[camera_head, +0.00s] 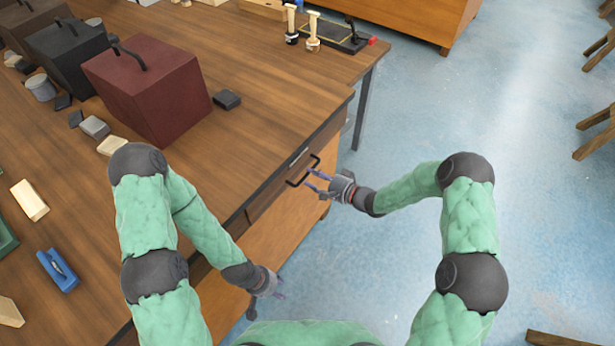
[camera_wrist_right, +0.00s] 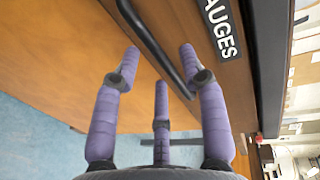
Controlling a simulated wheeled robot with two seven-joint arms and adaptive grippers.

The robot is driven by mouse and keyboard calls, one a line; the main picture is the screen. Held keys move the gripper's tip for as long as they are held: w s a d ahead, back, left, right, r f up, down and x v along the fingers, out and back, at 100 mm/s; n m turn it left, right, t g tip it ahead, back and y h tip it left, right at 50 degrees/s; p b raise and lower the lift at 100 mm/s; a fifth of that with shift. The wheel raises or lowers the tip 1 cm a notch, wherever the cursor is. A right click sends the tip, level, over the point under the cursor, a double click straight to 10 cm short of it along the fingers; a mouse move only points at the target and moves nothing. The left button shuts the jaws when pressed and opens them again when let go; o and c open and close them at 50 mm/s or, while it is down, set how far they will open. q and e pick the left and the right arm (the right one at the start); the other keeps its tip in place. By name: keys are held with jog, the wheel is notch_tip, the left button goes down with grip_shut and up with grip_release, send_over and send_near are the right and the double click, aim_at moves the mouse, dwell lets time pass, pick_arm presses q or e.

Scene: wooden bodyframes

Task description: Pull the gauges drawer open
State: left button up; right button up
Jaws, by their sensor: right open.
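The gauges drawer (camera_head: 270,198) is in the side of the wooden workbench and looks shut, its front flush. Its black bar handle (camera_head: 290,183) also shows in the right wrist view (camera_wrist_right: 158,50), beside the black GAUGES label (camera_wrist_right: 222,28). My right gripper (camera_head: 314,180) is open at the handle. In the right wrist view its purple fingers (camera_wrist_right: 160,62) show on either side of the bar; I cannot tell whether they touch it. My left gripper (camera_head: 278,286) hangs low beside the bench, away from the drawer; its fingers are too small to read.
A dark red case (camera_head: 150,90), a black case (camera_head: 68,50) and several small blocks stand on the bench top (camera_head: 275,80). A blue tool (camera_head: 58,270) lies at the left. Open blue floor (camera_head: 400,120) lies right of the drawer.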

aim_at(307, 175)
pick_arm(q)
jog(key=shift+f+b, duration=0.3)
jog(key=shift+f, duration=0.15)
pick_arm(e)
jog(key=shift+x, duration=1.5)
grip_shut()
jog(key=shift+s+d, duration=0.1)
